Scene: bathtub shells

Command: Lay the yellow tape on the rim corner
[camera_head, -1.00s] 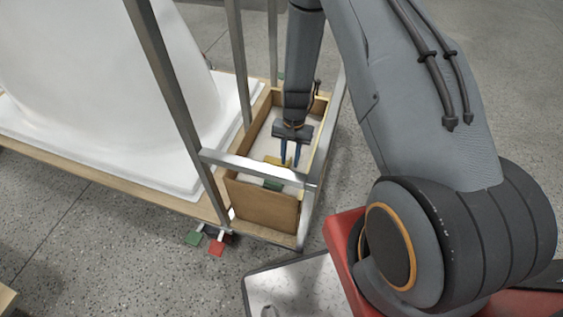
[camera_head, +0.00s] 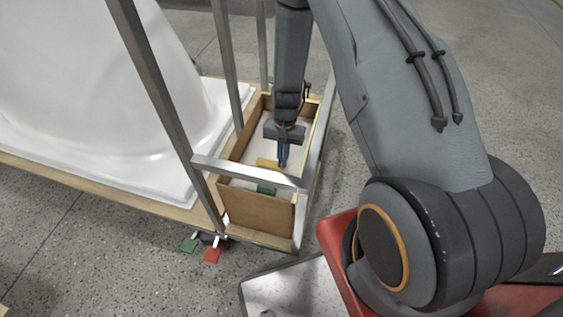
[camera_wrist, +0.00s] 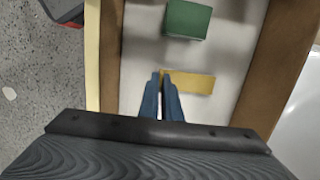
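The yellow tape (camera_wrist: 192,82) is a short flat strip lying in a wooden box; it also shows in the head view (camera_head: 265,162). My gripper (camera_wrist: 162,80) reaches down into the box. Its two blue fingers are close together, with the left end of the tape between their tips. The gripper also shows in the head view (camera_head: 283,162). The white bathtub shell (camera_head: 90,100) stands left of the box, with a flat rim (camera_head: 165,190) around its base. The near rim corner is partly behind a metal post.
The wooden box (camera_head: 255,208) has a pale floor and holds a green block (camera_wrist: 188,20). Green (camera_head: 189,244) and red (camera_head: 212,255) tabs stick out below.

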